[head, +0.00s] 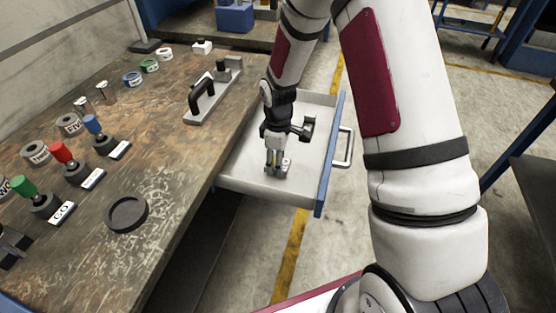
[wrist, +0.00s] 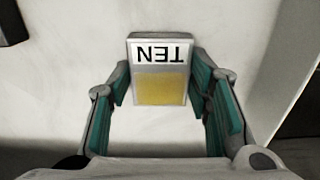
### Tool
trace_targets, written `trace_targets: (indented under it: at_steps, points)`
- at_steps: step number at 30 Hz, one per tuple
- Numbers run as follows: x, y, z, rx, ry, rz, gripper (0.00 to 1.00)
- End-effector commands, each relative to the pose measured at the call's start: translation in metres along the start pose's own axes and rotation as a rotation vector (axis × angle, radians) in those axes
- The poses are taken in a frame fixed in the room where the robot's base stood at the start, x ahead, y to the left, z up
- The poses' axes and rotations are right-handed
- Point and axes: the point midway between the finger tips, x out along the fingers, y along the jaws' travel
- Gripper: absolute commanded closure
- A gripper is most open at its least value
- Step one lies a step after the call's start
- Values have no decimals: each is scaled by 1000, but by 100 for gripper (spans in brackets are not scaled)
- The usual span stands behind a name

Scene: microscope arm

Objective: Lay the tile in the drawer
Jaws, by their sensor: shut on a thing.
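The tile (wrist: 160,72) shows in the wrist view, white with the word TEN upside down and a yellow patch. My gripper (wrist: 159,88) has its teal-padded fingers shut on the tile's two sides. The tile is small and mostly hidden by the fingers there. The pale drawer floor lies under and around it; I cannot tell whether the tile touches it.
The drawer is pulled out from the worn workbench (head: 165,205), its blue front with a handle (head: 344,148) at right. On the bench are a black-handled fixture (head: 207,100), coloured levers (head: 61,153), labelled rings (head: 69,124) and a dark round dish (head: 127,214).

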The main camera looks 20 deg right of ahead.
Motion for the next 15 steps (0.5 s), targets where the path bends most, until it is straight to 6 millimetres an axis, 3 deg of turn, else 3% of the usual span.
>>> trace_targets:
  at_steps: [6,7,9,15]
  points:
    - [3,0,0,0,0,1,100]
    - [3,0,0,0,0,0,48]
    - [3,0,0,0,0,-1,34]
    - [2,0,0,0,0,0,34]
